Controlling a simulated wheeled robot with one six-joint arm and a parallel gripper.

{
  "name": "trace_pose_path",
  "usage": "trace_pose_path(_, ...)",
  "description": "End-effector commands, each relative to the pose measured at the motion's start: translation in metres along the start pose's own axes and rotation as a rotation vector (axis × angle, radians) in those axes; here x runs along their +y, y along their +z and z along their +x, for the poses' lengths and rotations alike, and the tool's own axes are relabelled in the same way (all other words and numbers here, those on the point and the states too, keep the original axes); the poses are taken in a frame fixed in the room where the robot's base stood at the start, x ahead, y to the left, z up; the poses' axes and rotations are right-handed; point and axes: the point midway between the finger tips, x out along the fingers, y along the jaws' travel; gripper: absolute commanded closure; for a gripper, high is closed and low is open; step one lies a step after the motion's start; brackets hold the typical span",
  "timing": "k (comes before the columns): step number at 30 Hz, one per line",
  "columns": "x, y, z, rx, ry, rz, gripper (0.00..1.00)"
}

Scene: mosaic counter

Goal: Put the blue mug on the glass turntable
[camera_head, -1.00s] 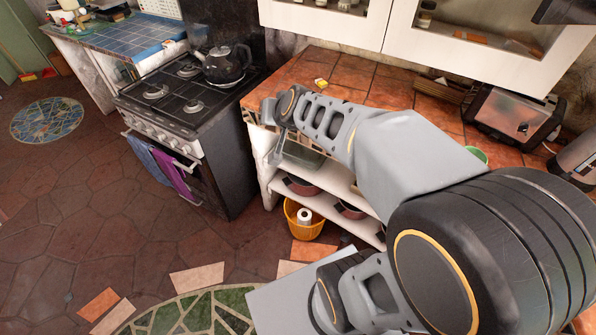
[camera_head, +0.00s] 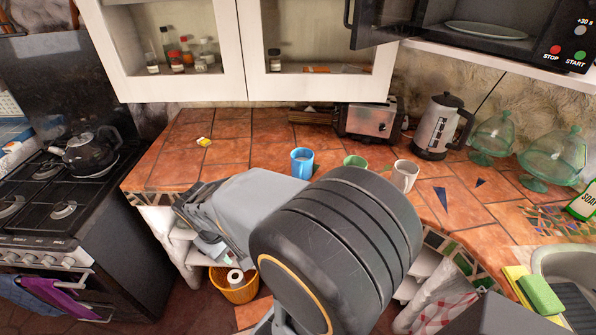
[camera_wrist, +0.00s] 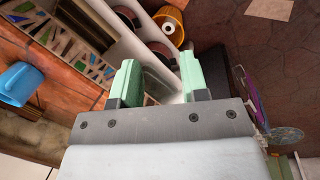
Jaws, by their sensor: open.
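The blue mug (camera_head: 301,163) stands upright on the tiled counter, left of a green cup and behind my arm. In the wrist view the blue mug (camera_wrist: 20,84) is at the left edge, partly cut off. The glass turntable (camera_head: 485,31) is a pale disc inside the open microwave (camera_head: 440,22) at the top right. My gripper (camera_wrist: 158,78) is open, its two green-tipped fingers apart with nothing between them. It is beside the counter's front edge, above the lower shelves and apart from the mug. In the head view my arm largely hides it.
A green cup (camera_head: 355,162) and a white mug (camera_head: 404,175) stand right of the blue mug. A toaster (camera_head: 369,121) and an electric kettle (camera_head: 440,127) are behind. Glass domes (camera_head: 553,158) stand at the right. The left counter is clear except for a small yellow item (camera_head: 204,142).

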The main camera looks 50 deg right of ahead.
Motion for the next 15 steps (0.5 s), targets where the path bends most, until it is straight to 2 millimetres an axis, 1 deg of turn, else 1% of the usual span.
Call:
trace_pose_path(1, 0.015, 0.005, 0.024, -0.116, 0.058, -0.057, 0.59)
trace_pose_path(2, 0.025, 0.009, 0.035, -0.183, 0.099, -0.102, 0.59)
trace_pose_path(3, 0.039, 0.015, 0.048, -0.272, 0.154, -0.169, 0.59)
trace_pose_path(5, 0.062, 0.021, 0.066, -0.408, 0.240, -0.284, 0.59)
trace_pose_path(6, 0.079, 0.025, 0.076, -0.500, 0.298, -0.370, 0.59)
trace_pose_path(8, 0.103, 0.027, 0.087, -0.627, 0.387, -0.506, 0.59)
trace_pose_path(9, 0.117, 0.026, 0.093, -0.702, 0.444, -0.595, 0.59)
trace_pose_path(10, 0.128, 0.024, 0.096, -0.752, 0.486, -0.659, 0.59)
trace_pose_path(12, 0.148, 0.015, 0.101, -0.850, 0.583, -0.800, 0.59)
trace_pose_path(15, 0.169, -0.003, 0.101, -0.948, 0.718, -0.966, 0.59)
